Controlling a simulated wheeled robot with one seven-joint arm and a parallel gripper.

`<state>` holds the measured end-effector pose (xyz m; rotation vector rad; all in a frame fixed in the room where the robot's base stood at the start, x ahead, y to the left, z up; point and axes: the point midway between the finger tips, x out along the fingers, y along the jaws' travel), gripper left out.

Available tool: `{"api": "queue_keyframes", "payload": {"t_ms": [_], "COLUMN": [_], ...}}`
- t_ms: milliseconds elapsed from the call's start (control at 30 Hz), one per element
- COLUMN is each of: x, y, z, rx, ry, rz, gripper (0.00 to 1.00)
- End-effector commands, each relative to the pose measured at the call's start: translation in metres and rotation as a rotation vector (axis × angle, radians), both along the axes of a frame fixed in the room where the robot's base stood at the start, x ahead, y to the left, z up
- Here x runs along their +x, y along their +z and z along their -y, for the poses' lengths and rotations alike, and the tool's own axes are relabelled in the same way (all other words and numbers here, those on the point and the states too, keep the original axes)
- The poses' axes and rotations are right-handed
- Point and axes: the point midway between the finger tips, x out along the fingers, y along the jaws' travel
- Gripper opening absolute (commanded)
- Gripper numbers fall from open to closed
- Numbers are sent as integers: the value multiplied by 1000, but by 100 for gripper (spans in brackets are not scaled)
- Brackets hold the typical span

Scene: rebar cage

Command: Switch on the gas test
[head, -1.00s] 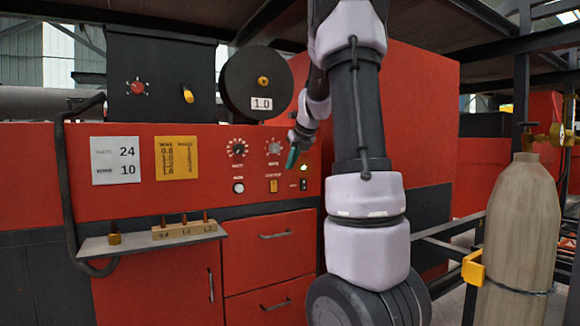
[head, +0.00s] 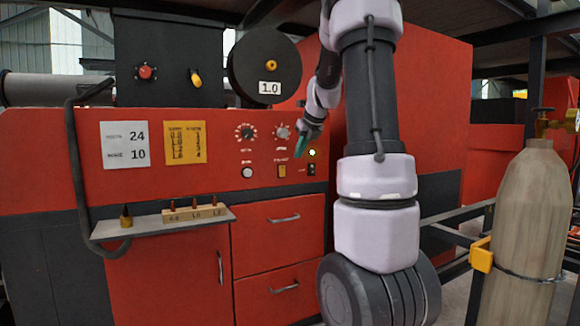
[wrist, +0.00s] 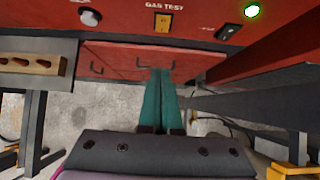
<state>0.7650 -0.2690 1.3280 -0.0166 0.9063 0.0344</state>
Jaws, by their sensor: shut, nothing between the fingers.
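The gas test switch is a small yellow rocker (head: 282,171) on the red machine's front panel, below the dials. In the wrist view the yellow switch (wrist: 162,21) sits at the top middle, by the label GAS TEST. My gripper (wrist: 160,71) has two teal fingers pressed together, with nothing between them. In the wrist view its tips lie below the switch in the picture, with a visible gap. In the head view my gripper (head: 301,147) is in front of the panel, just up and right of the switch. Whether the rocker is tipped on cannot be told.
A green lamp (head: 312,152) is lit above a black switch (head: 311,169), right of the yellow one. A white button (head: 247,172) is to its left. A shelf (head: 150,223) with a wooden tip block sticks out at lower left. A gas cylinder (head: 525,230) stands at right.

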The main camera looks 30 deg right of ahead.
Motion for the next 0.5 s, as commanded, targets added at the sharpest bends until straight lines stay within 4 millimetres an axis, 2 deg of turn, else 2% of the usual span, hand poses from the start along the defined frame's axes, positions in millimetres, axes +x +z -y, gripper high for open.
{"api": "queue_keyframes", "payload": {"t_ms": [167, 500], "x": [15, 59], "y": [-21, -78], "z": [-1, -1], "rx": [0, 0], "ry": [0, -1], "rz": [-5, -5], "gripper": [0, 0]}}
